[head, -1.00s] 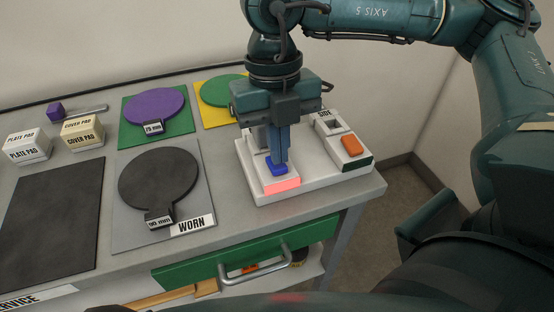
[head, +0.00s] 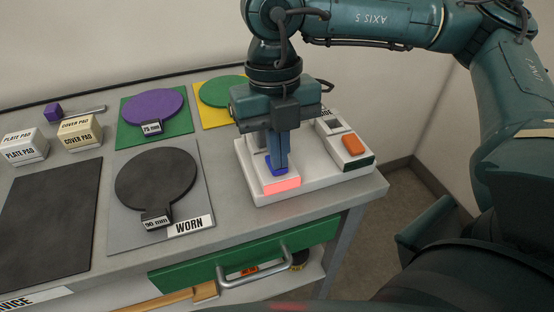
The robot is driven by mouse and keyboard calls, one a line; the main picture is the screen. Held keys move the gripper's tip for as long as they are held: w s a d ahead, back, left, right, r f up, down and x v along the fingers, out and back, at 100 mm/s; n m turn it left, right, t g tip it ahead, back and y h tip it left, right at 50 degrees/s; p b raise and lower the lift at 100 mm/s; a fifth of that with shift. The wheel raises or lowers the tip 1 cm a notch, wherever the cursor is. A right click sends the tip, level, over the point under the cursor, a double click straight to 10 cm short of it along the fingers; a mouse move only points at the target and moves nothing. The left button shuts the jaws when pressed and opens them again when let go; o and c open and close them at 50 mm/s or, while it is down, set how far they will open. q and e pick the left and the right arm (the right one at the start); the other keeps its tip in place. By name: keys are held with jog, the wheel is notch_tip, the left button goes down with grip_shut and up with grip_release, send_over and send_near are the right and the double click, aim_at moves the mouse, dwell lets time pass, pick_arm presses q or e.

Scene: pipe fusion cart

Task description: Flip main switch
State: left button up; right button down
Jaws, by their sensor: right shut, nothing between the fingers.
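A white switch panel (head: 300,189) sits at the right end of the grey cart top. No label reading "main" is legible; the label behind the right unit is partly covered. My left gripper is not in view.
A black disc (head: 155,178) with a 90 mm tag lies on a grey mat marked WORN. Purple (head: 154,104) and green (head: 222,90) discs lie behind. Pad boxes (head: 82,133) stand at left. A green drawer (head: 190,272) with a metal handle is below the front edge.

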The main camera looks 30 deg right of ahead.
jog(key=shift+r+p, duration=2.25)
jog(key=shift+r, duration=1.2)
